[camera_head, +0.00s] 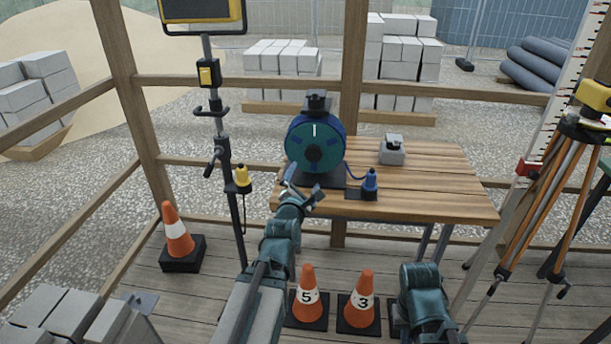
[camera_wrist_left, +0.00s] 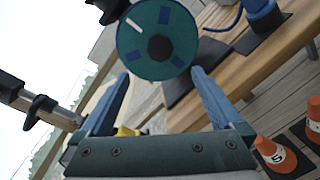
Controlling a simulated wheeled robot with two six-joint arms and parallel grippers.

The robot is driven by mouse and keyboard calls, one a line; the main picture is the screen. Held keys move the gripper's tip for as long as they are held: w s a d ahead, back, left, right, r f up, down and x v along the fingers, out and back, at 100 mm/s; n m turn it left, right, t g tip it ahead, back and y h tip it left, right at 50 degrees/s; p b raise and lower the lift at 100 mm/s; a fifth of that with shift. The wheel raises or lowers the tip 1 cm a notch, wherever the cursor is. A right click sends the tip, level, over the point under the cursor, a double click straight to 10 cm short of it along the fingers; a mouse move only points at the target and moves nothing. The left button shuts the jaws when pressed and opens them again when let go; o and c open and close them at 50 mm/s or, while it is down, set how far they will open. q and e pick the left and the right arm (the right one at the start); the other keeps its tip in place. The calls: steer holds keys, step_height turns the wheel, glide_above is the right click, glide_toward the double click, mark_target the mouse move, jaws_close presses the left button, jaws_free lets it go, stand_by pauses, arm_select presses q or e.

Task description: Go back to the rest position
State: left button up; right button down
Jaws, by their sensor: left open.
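My left gripper (camera_head: 304,191) is raised in front of the wooden table's near left edge, its jaws apart and empty. In the left wrist view its two blue fingers (camera_wrist_left: 160,76) stand wide apart with nothing between them. Beyond them is a teal cable reel (camera_head: 315,143), which also shows in that view (camera_wrist_left: 157,40). The reel stands upright on a dark base on the table (camera_head: 440,180). A part of my right arm (camera_head: 425,300) shows at the lower right; its gripper is out of the picture.
A blue plug (camera_head: 370,184) and a grey block (camera_head: 392,152) are on the table. A lamp stand (camera_head: 222,150) with a yellow plug (camera_head: 242,178) rises left of my arm. Numbered cones (camera_head: 308,292) (camera_head: 364,298) stand below. A tripod (camera_head: 560,190) stands right.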

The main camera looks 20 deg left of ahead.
stand_by(0.3)
arm_select(q)
steer(key=s+d+f+m+g+h, duration=0.2)
steer(key=d+f+m+g, duration=0.2)
steer(key=f+m, duration=0.3)
steer(key=s+d+f+m+g+h, duration=0.1)
steer(key=s+d+f+m+g, duration=0.2)
steer(key=f+m, duration=0.35)
steer(key=s+d+f+m+g, duration=0.35)
steer(key=s+m+g, duration=0.2)
steer(key=m, duration=0.25)
steer(key=s+d+f+m+g, duration=0.2)
steer(key=s+f+m+g, duration=0.2)
steer(key=s+m, duration=0.35)
steer(key=s+d+m+y, duration=0.1)
steer(key=s+d+m, duration=0.35)
steer(key=d, duration=0.65)
step_height(320, 180, up, 15)
steer(key=p, duration=1.4)
steer(key=shift+s+f, duration=0.2)
steer(key=shift+s, duration=0.25)
